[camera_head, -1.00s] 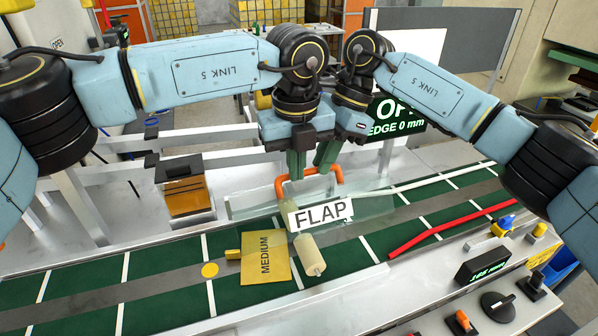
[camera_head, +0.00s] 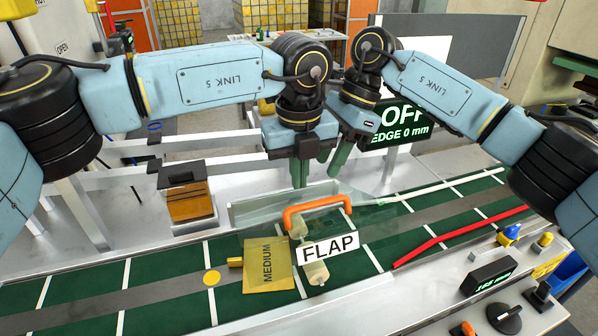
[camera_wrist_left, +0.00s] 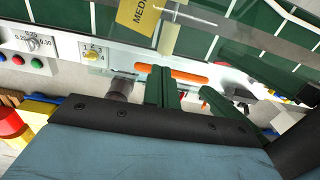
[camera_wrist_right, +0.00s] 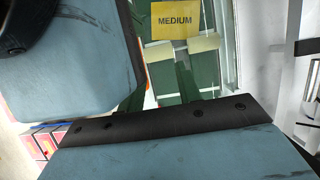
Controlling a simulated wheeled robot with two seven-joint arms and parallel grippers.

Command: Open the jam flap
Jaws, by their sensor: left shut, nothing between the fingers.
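The jam flap (camera_head: 327,248) is a clear pane with a white FLAP label, low over the green belt. Its orange handle (camera_head: 318,203) shows in the left wrist view (camera_wrist_left: 188,75), partly behind the fingers. My left gripper (camera_head: 300,186) is shut and empty, just behind the handle's left end in the head view. I cannot tell whether it touches the handle. My right gripper (camera_head: 341,172) points down behind the handle's right end; its fingers look apart and empty in the right wrist view (camera_wrist_right: 160,85). A yellow MEDIUM sheet (camera_head: 267,265) lies beside and partly under the flap.
A red bar (camera_head: 455,238) runs along the belt's near side. A control panel with a black knob (camera_head: 503,318) is at lower right. A dark display reading OFF (camera_head: 400,130) stands behind the right gripper. An amber stack (camera_head: 187,205) stands left.

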